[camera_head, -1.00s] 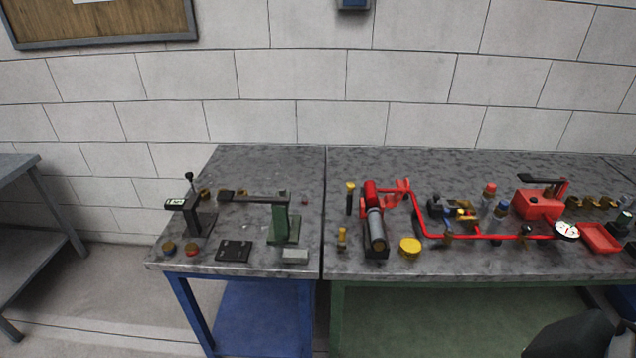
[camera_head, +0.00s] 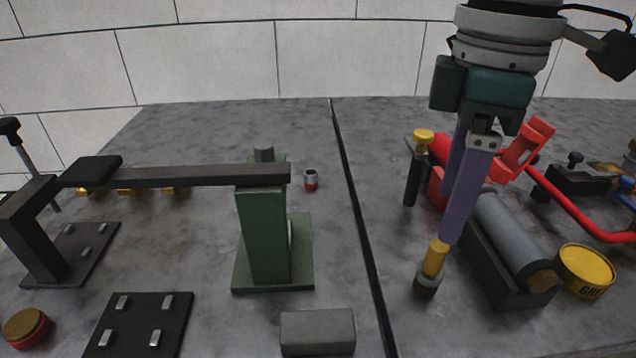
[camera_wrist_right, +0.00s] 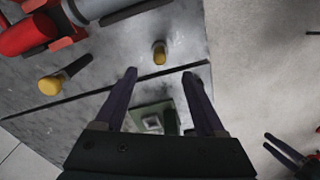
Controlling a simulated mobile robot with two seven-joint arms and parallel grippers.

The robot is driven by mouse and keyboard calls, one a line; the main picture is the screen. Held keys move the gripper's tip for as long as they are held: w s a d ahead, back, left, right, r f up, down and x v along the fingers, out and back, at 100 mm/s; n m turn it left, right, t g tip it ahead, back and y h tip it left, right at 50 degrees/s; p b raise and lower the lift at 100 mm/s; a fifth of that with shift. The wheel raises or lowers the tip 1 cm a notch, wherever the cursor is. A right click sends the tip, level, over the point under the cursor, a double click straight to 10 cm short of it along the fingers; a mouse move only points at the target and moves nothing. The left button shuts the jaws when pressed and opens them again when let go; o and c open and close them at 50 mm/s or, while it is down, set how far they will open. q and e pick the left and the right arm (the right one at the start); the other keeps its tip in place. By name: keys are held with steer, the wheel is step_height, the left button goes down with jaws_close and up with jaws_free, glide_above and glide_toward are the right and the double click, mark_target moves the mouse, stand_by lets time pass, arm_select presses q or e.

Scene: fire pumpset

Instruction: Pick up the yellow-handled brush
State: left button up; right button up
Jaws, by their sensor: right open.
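The yellow-handled brush (camera_head: 434,262) stands upright on the grey bench, just right of the seam, with its yellow handle up and a darker lower end. My right gripper (camera_head: 455,232) points down over it, and the near fingertip overlaps the top of the handle in the head view. In the right wrist view the brush (camera_wrist_right: 159,52) shows a little past the open, empty fingertips (camera_wrist_right: 160,72), roughly centred between them. Whether the handle is between the fingers in depth is unclear. My left gripper (camera_wrist_right: 285,150) seems to show small at the right edge of the wrist view.
A black cylinder with a yellow top (camera_head: 421,165) stands close behind the brush. A grey cylinder in a dark cradle (camera_head: 518,240) and a yellow tin (camera_head: 585,270) lie to the right. A green stand with a long bar (camera_head: 265,235) is left of the seam.

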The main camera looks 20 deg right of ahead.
mark_target(434, 262)
step_height(434, 262, down, 4)
steer(key=shift+d+f+b, duration=0.15)
steer(key=shift+f+b, duration=0.1)
steer(key=shift+b, duration=0.05)
step_height(434, 262, down, 5)
steer(key=shift+s+f+b, duration=0.15)
steer(key=shift+b, duration=0.3)
steer(key=shift+f, duration=0.25)
arm_select(q)
step_height(434, 262, down, 2)
steer(key=shift+s+f, duration=0.1)
steer(key=shift+f, duration=0.1)
arm_select(e)
steer(key=shift+c, duration=0.2)
steer(key=c, duration=0.8)
jaws_close()
